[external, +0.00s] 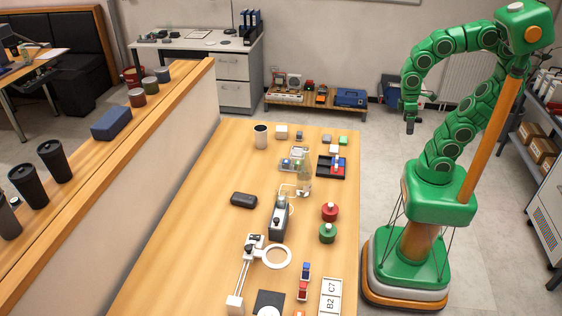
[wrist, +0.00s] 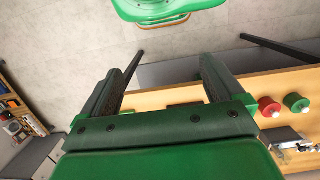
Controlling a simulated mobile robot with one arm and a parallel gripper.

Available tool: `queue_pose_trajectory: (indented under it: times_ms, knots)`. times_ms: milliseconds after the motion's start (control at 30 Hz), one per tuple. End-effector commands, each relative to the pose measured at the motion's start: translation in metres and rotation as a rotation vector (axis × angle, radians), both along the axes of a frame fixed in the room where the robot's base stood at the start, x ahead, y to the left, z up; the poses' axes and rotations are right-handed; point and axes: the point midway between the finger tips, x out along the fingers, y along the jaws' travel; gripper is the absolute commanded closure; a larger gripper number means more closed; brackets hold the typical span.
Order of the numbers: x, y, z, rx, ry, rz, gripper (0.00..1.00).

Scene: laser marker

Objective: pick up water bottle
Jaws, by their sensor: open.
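A clear bottle (external: 305,175) with a pale body, likely the water bottle, stands upright on the wooden table (external: 190,215) in the external view. My gripper (external: 410,122) hangs in the air to the right of the table, well apart from the bottle. In the wrist view my gripper (wrist: 170,62) has its two dark fingers spread with nothing between them.
Red (external: 330,211) and green (external: 327,233) jars stand in front of the bottle. A black case (external: 243,199) lies to the left. Bare table extends left.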

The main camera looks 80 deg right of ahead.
Motion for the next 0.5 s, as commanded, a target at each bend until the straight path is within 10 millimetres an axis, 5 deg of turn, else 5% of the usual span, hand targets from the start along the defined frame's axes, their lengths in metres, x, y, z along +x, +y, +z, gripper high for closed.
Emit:
queue_pose_trajectory:
  times_ms: [200, 500]
  knots:
    - [0.003, 0.002, 0.030, 0.007, -0.002, -0.007, 0.05]
    - [0.031, 0.036, 0.024, 0.117, 0.020, -0.130, 0.05]
